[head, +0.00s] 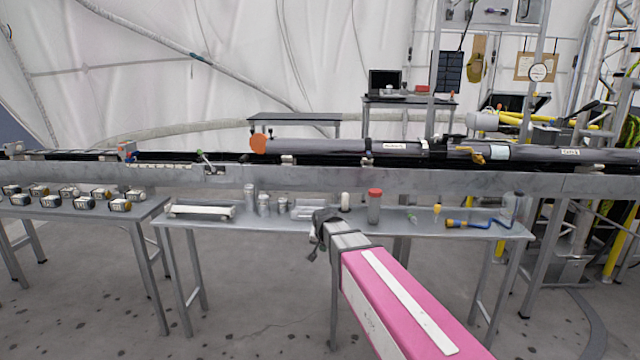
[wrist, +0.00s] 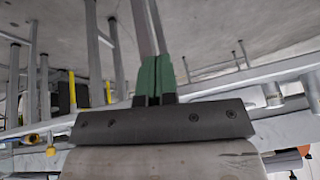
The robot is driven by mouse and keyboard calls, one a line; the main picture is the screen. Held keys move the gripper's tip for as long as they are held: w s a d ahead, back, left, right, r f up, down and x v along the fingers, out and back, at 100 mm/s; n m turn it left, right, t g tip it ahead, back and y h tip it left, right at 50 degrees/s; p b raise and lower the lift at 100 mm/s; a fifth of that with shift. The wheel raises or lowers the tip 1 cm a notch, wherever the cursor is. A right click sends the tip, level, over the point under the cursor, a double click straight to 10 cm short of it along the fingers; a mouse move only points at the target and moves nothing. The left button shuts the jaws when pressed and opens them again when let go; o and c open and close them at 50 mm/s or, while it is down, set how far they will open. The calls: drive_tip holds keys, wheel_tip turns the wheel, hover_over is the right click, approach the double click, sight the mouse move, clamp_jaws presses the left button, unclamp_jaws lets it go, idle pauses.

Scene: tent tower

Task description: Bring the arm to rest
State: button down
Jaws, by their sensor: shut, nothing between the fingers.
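My arm reaches forward from the lower right of the head view, with a pink and white link. My gripper shows in the wrist view (wrist: 156,78) as two green fingers side by side, closed together with nothing between them. In the head view the dark wrist end (head: 326,222) is in front of the near edge of the middle metal table (head: 240,226). The fingertips cannot be made out there. The wrist view looks past the fingers to the table edge, legs and floor, tilted.
The table carries a white bar (head: 202,211), metal cylinders (head: 264,204), a red-capped jar (head: 374,206) and a blue tool (head: 468,224). Small boxes (head: 70,193) sit on the left table. A long metal beam (head: 450,181) runs behind. The floor (head: 250,310) at front left is clear.

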drive_tip(key=s+d+f+n+g, duration=0.1)
drive_tip(key=s+d+f+g, duration=0.1)
drive_tip(key=s+d+f, duration=0.2)
drive_tip(key=s+d+f+n+g, duration=0.1)
drive_tip(key=s+d+f, duration=0.2)
drive_tip(key=s+d, duration=0.4)
drive_tip(key=s+d+f+g, duration=0.2)
drive_tip(key=s+d+f, duration=0.2)
drive_tip(key=s, duration=0.7)
drive_tip(key=d, duration=0.2)
drive_tip(key=shift+s+d+f+n+g, duration=0.2)
drive_tip(key=shift+d+f+n+g, duration=0.1)
drive_tip(key=shift+f+n, duration=0.1)
